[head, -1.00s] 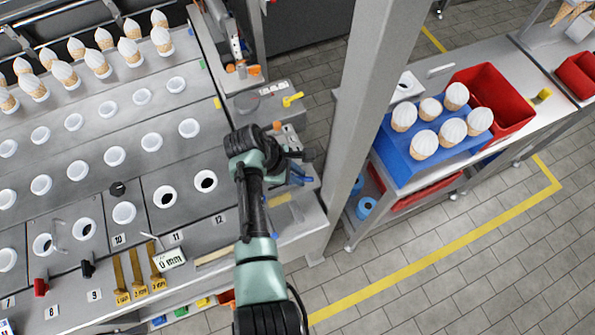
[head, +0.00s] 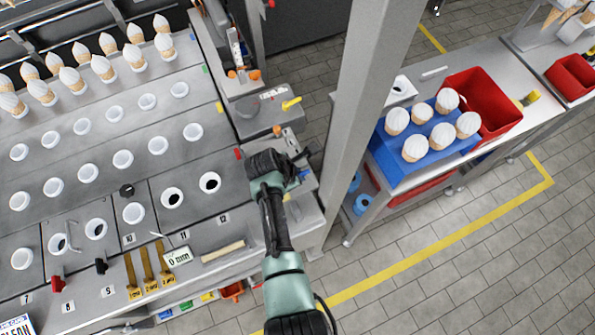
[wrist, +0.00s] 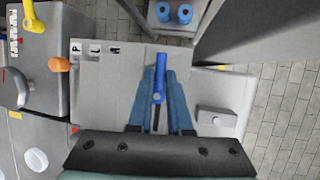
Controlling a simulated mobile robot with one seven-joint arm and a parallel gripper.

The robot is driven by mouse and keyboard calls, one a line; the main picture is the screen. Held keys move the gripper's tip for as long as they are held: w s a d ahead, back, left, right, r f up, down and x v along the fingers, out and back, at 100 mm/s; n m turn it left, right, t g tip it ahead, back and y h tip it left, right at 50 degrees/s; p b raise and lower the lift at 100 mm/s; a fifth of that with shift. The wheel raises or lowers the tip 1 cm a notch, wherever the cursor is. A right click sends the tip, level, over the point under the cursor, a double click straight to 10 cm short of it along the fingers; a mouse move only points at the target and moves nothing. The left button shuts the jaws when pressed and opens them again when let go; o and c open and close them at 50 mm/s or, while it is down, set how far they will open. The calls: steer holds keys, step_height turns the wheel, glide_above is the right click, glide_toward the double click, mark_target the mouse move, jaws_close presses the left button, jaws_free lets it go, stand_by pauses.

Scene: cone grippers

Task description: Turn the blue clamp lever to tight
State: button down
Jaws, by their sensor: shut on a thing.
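The blue clamp lever (wrist: 161,70) points away from me in the wrist view, over a grey plate. My gripper (wrist: 160,84) has its two blue-grey fingers on either side of the lever and is shut on it. A pivot with a round end shows between the fingers; the lever's lower part runs back toward the palm. In the head view my gripper (head: 297,166) is at the right end of the long bench, and only a small bit of blue shows beside it. The marks on the plate (wrist: 92,47) are too small to read surely.
An orange knob (wrist: 59,64) and a yellow handle (wrist: 32,17) stand left of the plate in the wrist view. A metal post (head: 362,90) rises close right of my arm. A blue block (head: 425,150) with several cones stands on the side table.

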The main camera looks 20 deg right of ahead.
stand_by(0.3)
steer(key=c, duration=0.8)
jaws_free()
steer(key=shift+c, duration=0.2)
steer(key=v, duration=1.3)
steer(key=shift+b, duration=0.4)
